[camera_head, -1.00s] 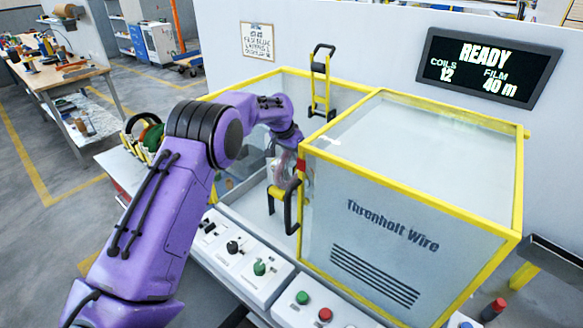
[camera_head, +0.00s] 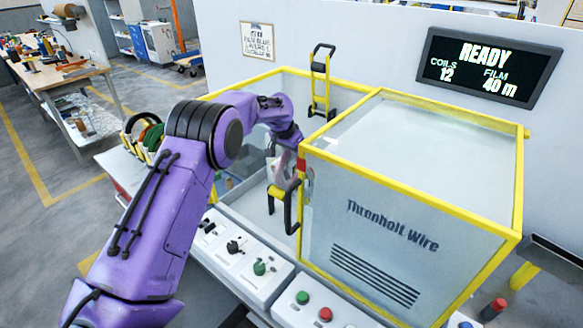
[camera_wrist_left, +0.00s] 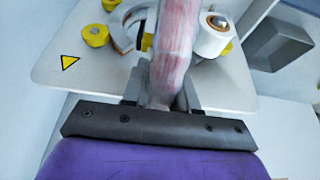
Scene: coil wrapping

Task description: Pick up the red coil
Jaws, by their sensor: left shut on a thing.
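The red coil (camera_wrist_left: 176,45) fills the top middle of the left wrist view. It looks pale red and streaked, as if under clear film, and is seen edge-on. My left gripper (camera_wrist_left: 165,88) is shut on its lower part, with a grey finger on each side. In the head view my left gripper (camera_head: 286,170) is inside the yellow-framed machine, left of the clear housing. The coil is small and blurred there. My right gripper is not in view.
In the wrist view, a white roller (camera_wrist_left: 213,38) and yellow knobs (camera_wrist_left: 96,35) sit on a pale plate close behind the coil. The yellow-framed housing (camera_head: 400,220) stands right of my arm. A rack of coils (camera_head: 146,135) is at the left. The screen (camera_head: 487,67) reads READY.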

